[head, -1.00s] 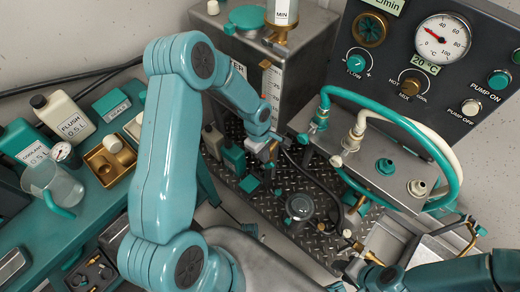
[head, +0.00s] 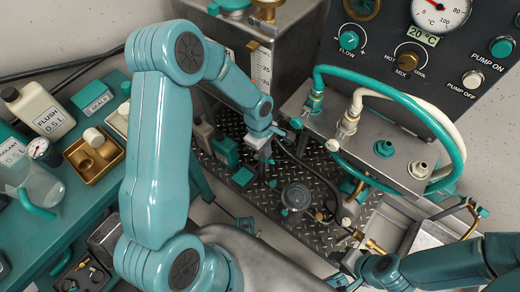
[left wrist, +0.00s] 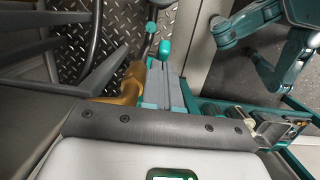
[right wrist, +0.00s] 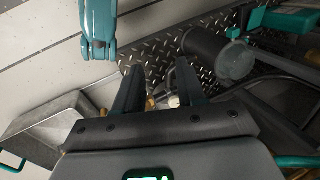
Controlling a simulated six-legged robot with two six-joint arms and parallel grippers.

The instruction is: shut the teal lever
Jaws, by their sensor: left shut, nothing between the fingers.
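In the left wrist view a teal handle (left wrist: 163,48), which looks like the lever, stands just beyond my left gripper (left wrist: 163,82), beside a brass body (left wrist: 131,84). Whether finger and handle touch is unclear. In the head view my left gripper (head: 264,153) hangs over the tread plate, its fingers small and partly hidden; it is shut and empty. A small teal piece (head: 273,183) shows just below it and may be the same lever. My right gripper (head: 346,268) is low at the right, and in its wrist view (right wrist: 160,75) its fingers stand apart, with nothing visibly held.
A manifold block (head: 375,165) with teal and cream hoses stands right of my left gripper. A dark round cap (head: 296,196) and a black hose lie on the tread plate (head: 245,208). A metal tray (head: 390,220) is at right, a teal bench (head: 85,215) at left.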

